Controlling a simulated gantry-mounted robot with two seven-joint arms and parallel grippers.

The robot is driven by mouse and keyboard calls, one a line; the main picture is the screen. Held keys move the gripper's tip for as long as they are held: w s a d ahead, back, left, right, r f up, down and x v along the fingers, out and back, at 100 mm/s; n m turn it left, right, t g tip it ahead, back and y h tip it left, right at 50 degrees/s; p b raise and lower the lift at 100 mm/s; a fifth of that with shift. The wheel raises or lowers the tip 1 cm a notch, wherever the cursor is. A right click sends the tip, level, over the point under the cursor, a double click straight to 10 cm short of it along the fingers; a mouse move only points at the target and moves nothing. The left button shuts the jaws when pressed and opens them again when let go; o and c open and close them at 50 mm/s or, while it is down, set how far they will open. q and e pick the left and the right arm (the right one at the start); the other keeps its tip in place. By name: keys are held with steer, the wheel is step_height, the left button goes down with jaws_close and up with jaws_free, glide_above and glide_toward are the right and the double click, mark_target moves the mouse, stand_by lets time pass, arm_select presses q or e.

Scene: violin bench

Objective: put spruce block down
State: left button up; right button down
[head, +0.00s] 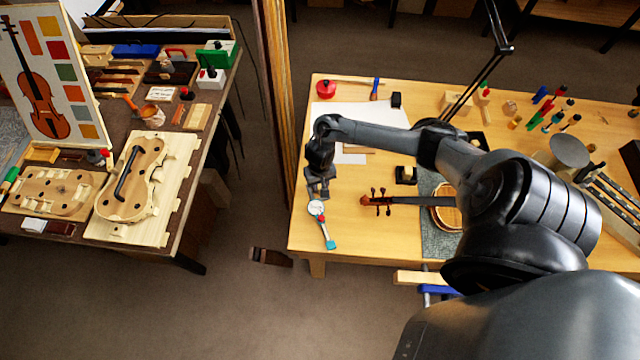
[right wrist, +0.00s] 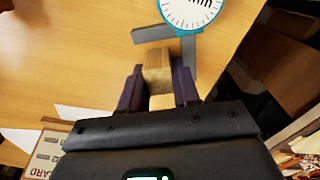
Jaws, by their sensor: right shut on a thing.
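The spruce block (right wrist: 157,72) is a small pale wooden piece held between the two dark fingers of my right gripper (right wrist: 158,88) in the right wrist view. Whether block and gauge touch, or the block rests on the bench, I cannot tell. My left gripper is out of view.
The bench (head: 350,235) has a violin neck (head: 385,201), a small black holder (head: 405,176) and white paper (head: 360,115) right of the gripper. A bare strip lies between gauge and violin neck. Open floor separates it from the darker bench (head: 190,215) at left.

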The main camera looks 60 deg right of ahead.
steer(key=shift+f, duration=0.1)
steer(key=c, duration=0.8)
jaws_free()
step_height(320, 180, up, 12)
steer(key=p, duration=0.4)
steer(key=w+a+n+t+y, duration=0.1)
steer(key=a+n+t, duration=0.55)
steer(key=a, duration=1.45)
steer(key=s+a+r+n+g, duration=0.1)
steer(key=s+r+n+g, duration=0.2)
steer(key=s+r, duration=0.7)
steer(key=shift+s+a+r+n+h, duration=0.2)
steer(key=shift+s+n+h, duration=0.2)
steer(key=shift+s+n, duration=0.2)
